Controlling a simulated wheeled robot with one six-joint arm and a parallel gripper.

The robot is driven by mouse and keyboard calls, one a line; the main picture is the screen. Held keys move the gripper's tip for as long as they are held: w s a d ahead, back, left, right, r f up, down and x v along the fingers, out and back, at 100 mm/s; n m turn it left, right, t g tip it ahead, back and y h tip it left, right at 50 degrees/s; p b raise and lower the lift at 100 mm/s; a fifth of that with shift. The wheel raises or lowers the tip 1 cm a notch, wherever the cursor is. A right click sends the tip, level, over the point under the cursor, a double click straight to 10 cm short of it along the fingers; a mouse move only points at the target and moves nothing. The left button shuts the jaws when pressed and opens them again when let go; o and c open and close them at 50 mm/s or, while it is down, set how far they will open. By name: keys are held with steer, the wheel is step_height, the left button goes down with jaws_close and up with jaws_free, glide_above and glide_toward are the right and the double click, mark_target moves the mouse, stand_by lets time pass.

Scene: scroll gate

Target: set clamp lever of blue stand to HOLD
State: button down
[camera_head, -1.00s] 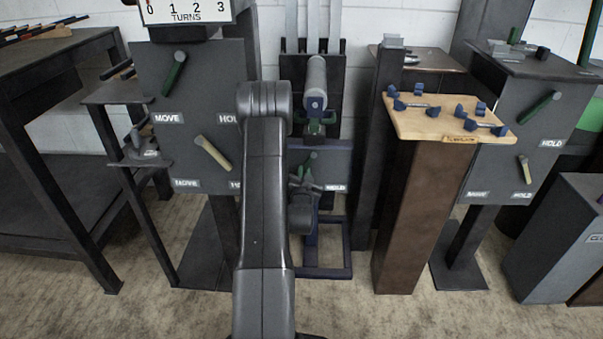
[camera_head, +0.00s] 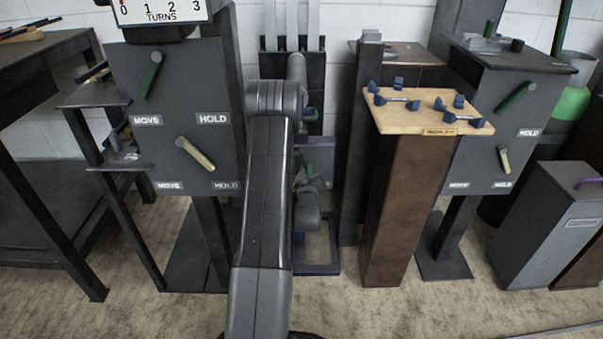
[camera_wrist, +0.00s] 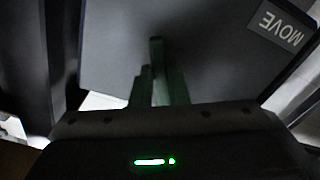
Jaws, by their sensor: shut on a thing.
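The blue stand stands behind my arm in the head view; its blue base frame (camera_head: 330,268) shows on the floor, and most of its panel is hidden. In the wrist view its grey panel (camera_wrist: 215,70) fills the top, with a MOVE label (camera_wrist: 282,28) upside down at the upper right. The green clamp lever (camera_wrist: 156,50) points up the picture from between my fingertips. My gripper (camera_wrist: 160,88) is shut on it. My gripper (camera_head: 305,178) is small and partly hidden by my arm in the head view. The HOLD label of this stand is not visible.
A grey panel stand (camera_head: 180,110) with two levers is close on the left. A brown pedestal (camera_head: 405,210) with a wooden board (camera_head: 410,117) is on the right. Another lever panel (camera_head: 495,135) and a grey box (camera_head: 545,235) stand further right. Floor shows in front.

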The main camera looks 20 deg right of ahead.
steer(key=shift+s+d+r+n, duration=0.25)
steer(key=shift+d+n, duration=0.25)
steer(key=shift+n, duration=0.4)
steer(key=c, duration=1.4)
jaws_free()
steer(key=shift+r, duration=0.1)
steer(key=p+v, duration=0.2)
steer(key=v, duration=1.1)
steer(key=shift+s+p, duration=0.35)
